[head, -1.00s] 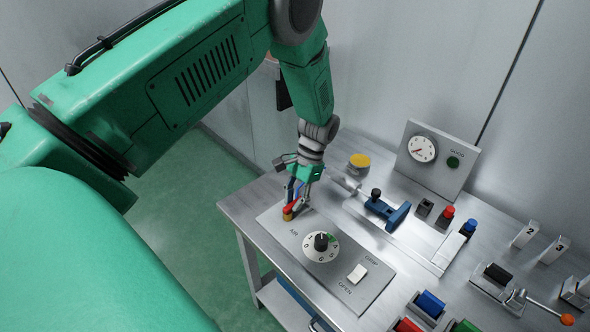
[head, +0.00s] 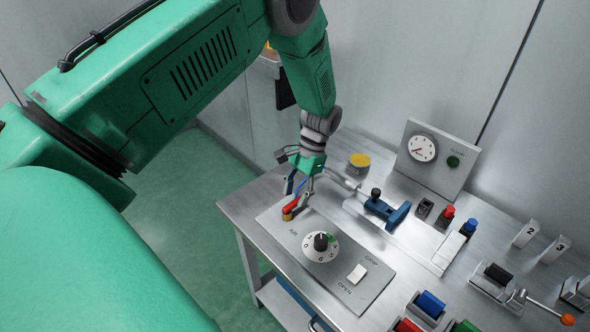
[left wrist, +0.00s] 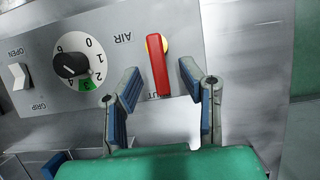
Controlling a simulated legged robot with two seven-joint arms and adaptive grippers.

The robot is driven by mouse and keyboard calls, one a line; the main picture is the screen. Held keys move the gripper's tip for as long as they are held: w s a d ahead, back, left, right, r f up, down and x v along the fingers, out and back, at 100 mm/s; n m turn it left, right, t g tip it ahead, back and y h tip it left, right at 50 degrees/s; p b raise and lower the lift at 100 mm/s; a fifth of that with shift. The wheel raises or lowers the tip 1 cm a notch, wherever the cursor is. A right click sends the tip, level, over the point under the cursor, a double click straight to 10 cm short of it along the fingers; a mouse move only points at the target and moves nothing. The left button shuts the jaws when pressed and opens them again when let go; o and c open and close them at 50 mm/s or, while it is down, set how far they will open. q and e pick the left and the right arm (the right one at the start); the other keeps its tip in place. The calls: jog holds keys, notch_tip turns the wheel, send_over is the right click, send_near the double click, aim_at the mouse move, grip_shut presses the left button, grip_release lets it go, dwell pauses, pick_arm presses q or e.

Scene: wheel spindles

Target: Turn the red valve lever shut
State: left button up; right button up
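The red valve lever (left wrist: 159,66) sits on a yellow-brass hub at the edge of a grey panel, beside the word AIR. In the left wrist view it points down towards a partly hidden label ending in "UT". In the head view the red lever (head: 291,206) shows just below my left gripper (head: 300,189). In the left wrist view my left gripper (left wrist: 157,88) is open, with one blue-padded finger on each side of the lever's free end. Gaps show between the lever and both fingers. My right gripper is not in view.
The panel (head: 340,291) also carries a numbered dial (head: 321,246) and a white GRIP/OPEN switch (head: 357,273). A blue clamp-like part (head: 386,211), a yellow-topped cylinder (head: 358,161) and a gauge box (head: 438,160) stand behind. The bench's left edge is close to the lever.

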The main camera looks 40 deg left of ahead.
pick_arm(q)
jog(key=v, duration=0.9)
jog(key=shift+w+r, duration=0.25)
jog(key=shift+r, duration=0.1)
